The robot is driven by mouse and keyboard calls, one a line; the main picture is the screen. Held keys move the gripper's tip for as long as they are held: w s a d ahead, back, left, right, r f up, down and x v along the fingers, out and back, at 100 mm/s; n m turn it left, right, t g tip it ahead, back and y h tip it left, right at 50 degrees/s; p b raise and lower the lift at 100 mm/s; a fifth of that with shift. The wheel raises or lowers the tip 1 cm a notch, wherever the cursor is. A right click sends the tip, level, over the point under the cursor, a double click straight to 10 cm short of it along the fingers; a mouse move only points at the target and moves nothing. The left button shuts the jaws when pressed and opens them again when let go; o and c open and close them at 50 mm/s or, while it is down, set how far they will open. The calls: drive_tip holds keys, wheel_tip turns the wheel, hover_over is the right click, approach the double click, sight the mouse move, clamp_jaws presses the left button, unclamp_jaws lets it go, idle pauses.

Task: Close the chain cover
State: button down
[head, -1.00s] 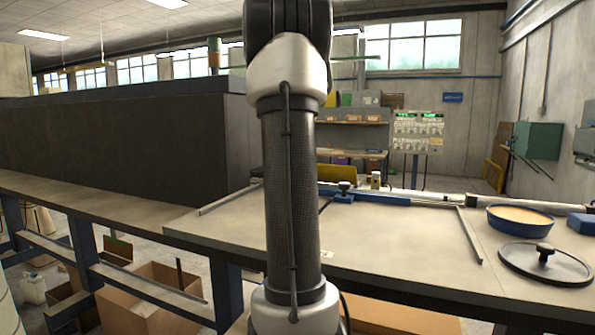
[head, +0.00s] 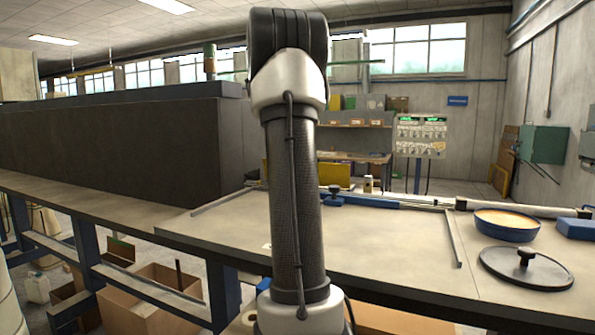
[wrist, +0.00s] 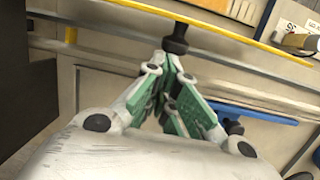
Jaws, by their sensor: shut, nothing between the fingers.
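A yellow panel (head: 335,175), which looks like the chain cover, stands behind the table and is partly hidden by my arm. In the wrist view a long yellow edge (wrist: 235,36) runs across the top, with a black knob (wrist: 177,39) just below it. My gripper (wrist: 168,56) is shut and empty, its green-padded fingers meeting at the tips close to the knob. I cannot tell whether the tips touch the knob. The gripper is out of sight in the head view. How far the cover stands open is not clear.
The worktable (head: 370,240) holds a blue bowl (head: 507,232), a round black lid (head: 526,268) and a blue bar (head: 365,201) along its back. A large dark box (head: 120,150) stands at left. Cardboard boxes (head: 147,308) sit below.

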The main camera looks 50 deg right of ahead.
drive_tip(key=d+r, duration=0.1)
drive_tip(key=d, duration=0.1)
drive_tip(key=w+d+r, duration=0.1)
drive_tip(key=d, duration=0.2)
drive_tip(key=w+d+r, duration=0.1)
drive_tip(key=d, duration=0.1)
drive_tip(key=shift+d, duration=0.2)
drive_tip(key=shift+w, duration=0.1)
drive_tip(key=shift+r, duration=0.15)
idle(1.0)
